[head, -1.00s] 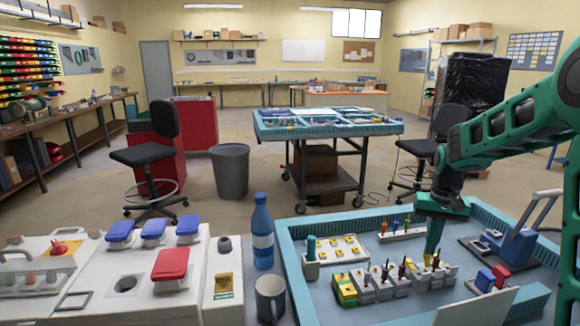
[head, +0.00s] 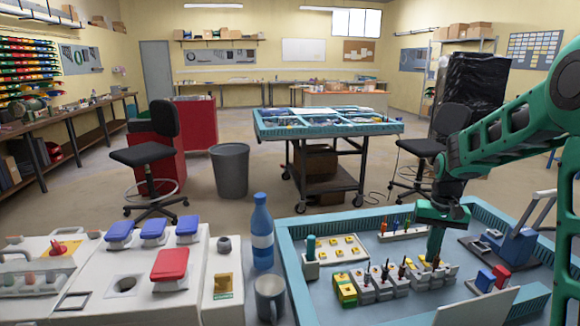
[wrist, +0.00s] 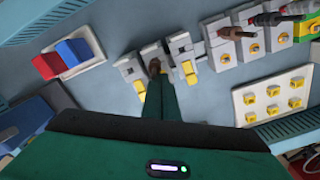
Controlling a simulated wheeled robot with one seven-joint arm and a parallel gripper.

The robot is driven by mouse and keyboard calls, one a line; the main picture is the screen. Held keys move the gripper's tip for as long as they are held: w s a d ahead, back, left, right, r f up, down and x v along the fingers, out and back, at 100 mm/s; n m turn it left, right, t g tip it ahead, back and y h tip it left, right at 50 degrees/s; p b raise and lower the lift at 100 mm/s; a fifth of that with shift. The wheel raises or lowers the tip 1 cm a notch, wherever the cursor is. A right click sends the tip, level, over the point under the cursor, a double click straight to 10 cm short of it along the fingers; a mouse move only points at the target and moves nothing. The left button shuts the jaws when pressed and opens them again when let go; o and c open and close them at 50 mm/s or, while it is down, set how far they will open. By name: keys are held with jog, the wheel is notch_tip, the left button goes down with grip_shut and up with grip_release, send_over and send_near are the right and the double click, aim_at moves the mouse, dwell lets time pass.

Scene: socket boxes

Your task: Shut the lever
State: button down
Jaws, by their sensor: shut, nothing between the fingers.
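A row of grey terminal blocks stands in the blue tray (head: 292,268). In the wrist view, several blocks lie under and beside my gripper. A yellow lever (wrist: 188,70) is raised on the block just right of my fingers. Another yellow piece (wrist: 141,86) shows just left of them, partly hidden. My gripper (wrist: 156,68) is shut and empty, its tip at the middle grey block (wrist: 154,51). I cannot tell whether it touches the block or a lever. In the head view my gripper (head: 432,262) points down at the row's right end.
A red and blue switch pair (wrist: 66,57) lies left in the wrist view. A white plate with yellow buttons (wrist: 272,101) lies right. Orange and dark plugs stand in nearby blocks. A blue device with a grey handle (head: 510,243) stands right in the tray.

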jog(key=shift+w+a+r, duration=0.15)
jog(key=shift+r, duration=1)
notch_tip(320, 180, up, 5)
jog(key=shift+r, duration=0.1)
